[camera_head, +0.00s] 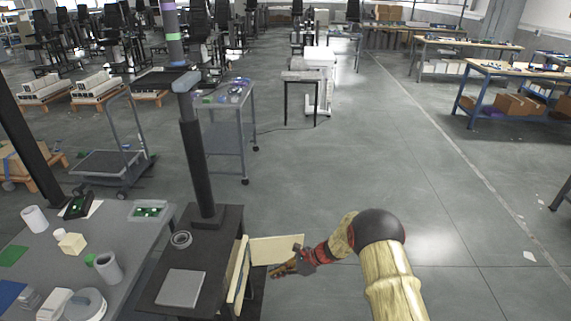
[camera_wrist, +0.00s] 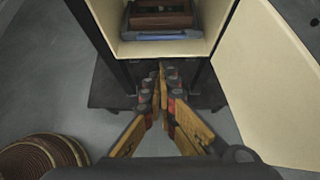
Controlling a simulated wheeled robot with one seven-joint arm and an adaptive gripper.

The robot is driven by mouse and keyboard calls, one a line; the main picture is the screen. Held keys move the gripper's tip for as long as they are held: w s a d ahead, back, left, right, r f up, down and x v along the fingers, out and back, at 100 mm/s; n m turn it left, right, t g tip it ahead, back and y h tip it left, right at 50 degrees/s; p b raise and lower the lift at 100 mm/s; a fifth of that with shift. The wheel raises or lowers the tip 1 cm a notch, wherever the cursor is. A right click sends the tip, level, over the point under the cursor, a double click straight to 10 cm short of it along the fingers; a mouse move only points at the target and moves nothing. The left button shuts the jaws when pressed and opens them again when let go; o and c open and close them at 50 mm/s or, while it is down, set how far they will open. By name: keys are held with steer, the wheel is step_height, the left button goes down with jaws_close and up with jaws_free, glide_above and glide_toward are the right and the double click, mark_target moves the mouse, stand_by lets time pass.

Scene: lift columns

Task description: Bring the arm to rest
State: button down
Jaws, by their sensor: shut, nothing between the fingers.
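My arm (camera_head: 395,285) reaches forward from the bottom right in the head view. My gripper (camera_head: 275,271) is at its left end, low in front of a small dark cabinet. In the wrist view my gripper (camera_wrist: 163,72) has its fingertips together with nothing between them. The tips are in front of and below the opening of a cream-lined compartment (camera_wrist: 208,47). Contact with the cabinet cannot be told.
The cabinet door (camera_head: 277,249) stands open close to my gripper; the wrist view shows it at right (camera_wrist: 265,80). Brown and blue items (camera_wrist: 160,18) lie in the compartment. A cluttered grey table (camera_head: 125,235) is at left. Floor right of my arm (camera_head: 480,240) is clear.

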steer(key=s+d+n+g+h, duration=0.2)
steer(key=s+d+n+g, duration=0.3)
steer(key=s, duration=0.6)
steer(key=s+d+r+n+t+h, duration=0.2)
steer(key=s+d+r, duration=0.4)
steer(key=r, duration=0.8)
steer(key=s+d+r+n+t+h, duration=0.3)
steer(key=s+d+r+n+t, duration=0.2)
steer(key=s+r, duration=0.7)
steer(key=s+d+r+n+t+h, duration=0.3)
steer(key=s+d+r+n, duration=0.3)
steer(key=r, duration=1)
steer(key=s+d, duration=0.3)
steer(key=shift+s+r, duration=0.15)
steer(key=shift+r, duration=0.2)
steer(key=shift+d, duration=0.1)
